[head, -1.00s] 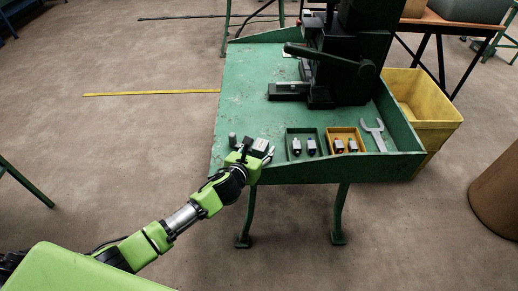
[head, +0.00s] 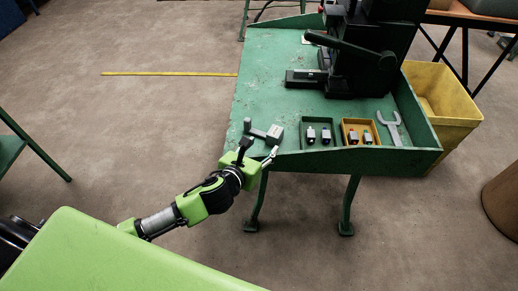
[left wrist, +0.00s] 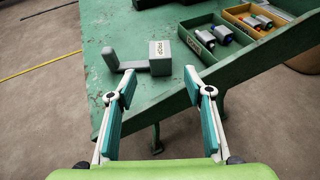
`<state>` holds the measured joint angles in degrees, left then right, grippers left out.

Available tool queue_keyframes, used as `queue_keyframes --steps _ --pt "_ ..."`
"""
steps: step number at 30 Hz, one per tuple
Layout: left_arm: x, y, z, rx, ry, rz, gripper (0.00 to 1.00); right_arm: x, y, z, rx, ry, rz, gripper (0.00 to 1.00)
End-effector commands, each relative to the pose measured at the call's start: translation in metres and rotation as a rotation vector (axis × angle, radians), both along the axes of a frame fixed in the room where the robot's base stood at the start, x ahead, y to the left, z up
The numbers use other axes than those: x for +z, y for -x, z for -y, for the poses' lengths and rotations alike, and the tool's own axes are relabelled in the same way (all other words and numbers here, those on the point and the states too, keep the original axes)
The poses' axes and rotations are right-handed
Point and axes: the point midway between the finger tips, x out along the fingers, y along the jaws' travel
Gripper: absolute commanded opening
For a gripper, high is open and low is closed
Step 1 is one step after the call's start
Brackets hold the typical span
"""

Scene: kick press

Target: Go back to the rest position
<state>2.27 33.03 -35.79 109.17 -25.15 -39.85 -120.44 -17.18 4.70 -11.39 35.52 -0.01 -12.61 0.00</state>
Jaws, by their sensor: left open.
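My left gripper (head: 257,152) is at the front left corner of the green table (head: 262,82). In the left wrist view its two fingers (left wrist: 158,100) are spread apart with nothing between them. A grey block with a bar and a short post (head: 266,132) lies on the table just beyond the fingertips; it also shows in the left wrist view (left wrist: 160,66), apart from the fingers. My right gripper is in neither view.
A black press (head: 362,55) stands on the table. A dark green tray (head: 305,143) and an orange tray (head: 349,124) hold small parts. A grey fork-shaped tool (head: 391,128) lies right of them. A yellow bin (head: 445,112) stands at the right.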

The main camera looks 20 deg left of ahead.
Motion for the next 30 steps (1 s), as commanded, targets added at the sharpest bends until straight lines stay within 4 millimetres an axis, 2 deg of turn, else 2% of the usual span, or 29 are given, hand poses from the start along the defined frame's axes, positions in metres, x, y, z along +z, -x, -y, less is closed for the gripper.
queue_keyframes --steps 6,23,26,30 --pt "0.006 0.013 -0.001 -0.001 0.0 0.0 0.47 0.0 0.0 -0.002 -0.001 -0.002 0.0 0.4" --pt "0.006 0.015 -0.001 0.007 0.015 -0.005 0.47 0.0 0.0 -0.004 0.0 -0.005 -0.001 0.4" --pt "0.004 0.022 -0.001 0.066 0.112 -0.035 0.47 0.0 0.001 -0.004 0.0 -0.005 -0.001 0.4" --pt "-0.005 0.046 -0.004 0.281 0.436 -0.138 0.47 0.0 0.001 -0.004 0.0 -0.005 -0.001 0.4"
